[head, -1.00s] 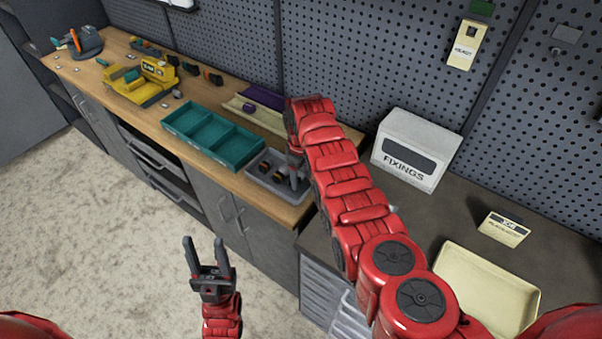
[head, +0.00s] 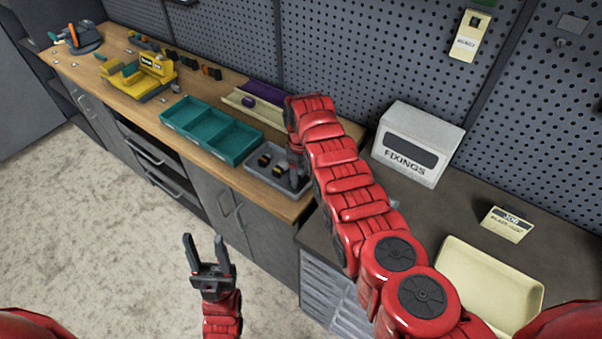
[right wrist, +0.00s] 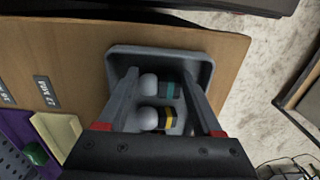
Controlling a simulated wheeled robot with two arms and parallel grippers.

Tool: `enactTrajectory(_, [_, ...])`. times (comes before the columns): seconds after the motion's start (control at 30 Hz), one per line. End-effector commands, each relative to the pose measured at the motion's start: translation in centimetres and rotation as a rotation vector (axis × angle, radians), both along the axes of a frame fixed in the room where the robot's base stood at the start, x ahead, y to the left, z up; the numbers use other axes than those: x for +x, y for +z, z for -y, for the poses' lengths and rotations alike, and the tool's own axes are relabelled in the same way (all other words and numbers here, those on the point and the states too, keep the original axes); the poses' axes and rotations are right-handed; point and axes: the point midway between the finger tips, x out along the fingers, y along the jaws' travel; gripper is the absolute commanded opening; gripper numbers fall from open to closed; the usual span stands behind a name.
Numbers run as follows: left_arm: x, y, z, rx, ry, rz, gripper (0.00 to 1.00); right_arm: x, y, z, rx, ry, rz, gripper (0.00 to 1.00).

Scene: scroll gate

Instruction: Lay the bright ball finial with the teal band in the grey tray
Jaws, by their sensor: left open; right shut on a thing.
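The finial with the teal band (right wrist: 168,90) shows in the right wrist view, with a light grey ball at one end. It lies inside the grey tray (right wrist: 113,68), between the fingertips of my right gripper (right wrist: 162,80), which is shut on it. Whether it touches the tray floor I cannot tell. A yellow-banded finial (right wrist: 168,121) with a similar ball lies beside it. In the head view, my right gripper (head: 297,178) reaches down into the right part of the grey tray (head: 251,167) and hides the teal-banded finial. My left gripper (head: 206,245) is open and empty, over the floor.
A teal compartment tray (head: 215,133) stands to the left. A cream and purple holder (head: 262,98) is behind. A white FIXINGS box (head: 418,143) and a cream tray (head: 490,285) stand on the dark bench at right.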

Motion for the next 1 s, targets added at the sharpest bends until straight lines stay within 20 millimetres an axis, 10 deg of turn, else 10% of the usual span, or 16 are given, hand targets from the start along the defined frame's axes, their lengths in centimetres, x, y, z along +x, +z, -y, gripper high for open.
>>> enactTrajectory(0.1, [0.0,-0.2,0.0,0.000,0.000,0.000,0.50,0.0,-0.2,0.0,-0.001,0.000,0.001,0.00])
enactTrajectory(0.13, [0.0,-0.1,0.0,0.000,0.000,0.000,0.50,0.0,-0.1,0.0,0.000,0.000,0.001,0.72])
enactTrajectory(0.3, [0.0,-0.1,0.0,0.000,0.000,0.000,0.50,0.0,-0.1,0.0,0.000,0.000,0.000,1.00])
enactTrajectory(0.73, [0.0,-0.7,0.0,0.000,0.000,0.000,0.50,0.1,1.0,0.0,0.000,0.000,0.003,1.00])
enactTrajectory(1.0, [0.0,-2.7,0.0,0.000,0.000,0.000,0.50,0.2,5.9,0.0,0.002,-0.001,0.008,1.00])
